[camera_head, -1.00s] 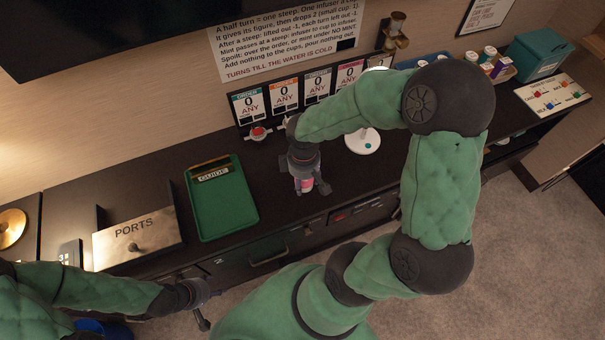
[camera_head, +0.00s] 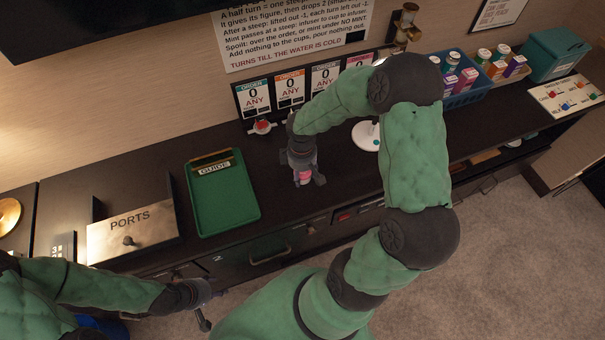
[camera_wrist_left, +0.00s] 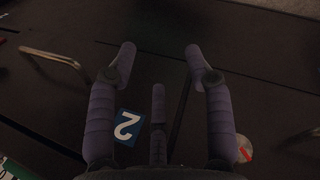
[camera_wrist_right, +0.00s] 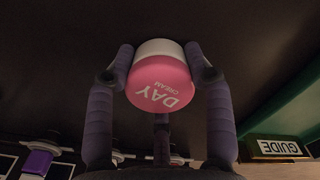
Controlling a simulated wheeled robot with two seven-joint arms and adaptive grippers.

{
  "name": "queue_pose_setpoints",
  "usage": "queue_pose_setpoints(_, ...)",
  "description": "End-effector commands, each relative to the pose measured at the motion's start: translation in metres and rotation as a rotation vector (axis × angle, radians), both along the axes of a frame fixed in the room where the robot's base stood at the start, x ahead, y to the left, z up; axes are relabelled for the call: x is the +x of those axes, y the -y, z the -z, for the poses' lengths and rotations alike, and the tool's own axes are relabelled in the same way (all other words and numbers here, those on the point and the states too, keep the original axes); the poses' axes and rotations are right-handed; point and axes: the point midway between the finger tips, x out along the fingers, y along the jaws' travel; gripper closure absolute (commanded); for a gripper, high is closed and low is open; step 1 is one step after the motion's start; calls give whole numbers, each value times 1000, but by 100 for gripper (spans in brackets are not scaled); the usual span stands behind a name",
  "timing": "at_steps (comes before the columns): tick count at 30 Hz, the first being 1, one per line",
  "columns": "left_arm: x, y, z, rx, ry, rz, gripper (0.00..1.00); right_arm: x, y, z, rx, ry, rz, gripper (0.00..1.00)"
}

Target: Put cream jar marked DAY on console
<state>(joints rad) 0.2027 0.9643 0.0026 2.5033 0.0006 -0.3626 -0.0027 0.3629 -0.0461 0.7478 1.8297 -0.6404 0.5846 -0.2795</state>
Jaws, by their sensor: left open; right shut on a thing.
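The cream jar (camera_wrist_right: 160,85) has a pink part lettered DAY CREAM and a white part; it fills the space between the fingers in the right wrist view. My right gripper (camera_head: 306,182) is shut on it, and a bit of pink shows between the fingers in the head view. The jar is over or on the dark console top (camera_head: 275,206), right of the green tray; I cannot tell whether it touches. My left gripper (camera_head: 208,308) is open and empty in front of the console's drawers; its spread fingers show in the left wrist view (camera_wrist_left: 165,62).
The green GUIDE tray (camera_head: 225,200) and PORTS box (camera_head: 132,232) stand left of the right gripper. Order cards (camera_head: 290,90) line the back. A white round stand (camera_head: 366,137) is to the right. A blue basket (camera_head: 470,90) of containers stands farther right.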

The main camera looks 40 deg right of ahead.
Motion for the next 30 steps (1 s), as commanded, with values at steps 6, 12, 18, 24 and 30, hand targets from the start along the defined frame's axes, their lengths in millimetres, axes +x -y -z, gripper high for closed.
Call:
queue_pose_setpoints(6,0,0,0,0,1,0,48,0,0,0,0,1,0,81)
queue_pose_setpoints(12,0,0,1,0,1,0,48,0,0,1,-1,0,0,24)
queue_pose_setpoints(18,0,0,1,0,1,0,48,0,0,1,-1,0,0,24)
queue_pose_setpoints(24,0,0,-2,0,1,0,48,0,0,-3,0,1,0,24)
queue_pose_setpoints(30,0,0,-16,0,1,0,48,1,0,-32,-1,3,0,24)
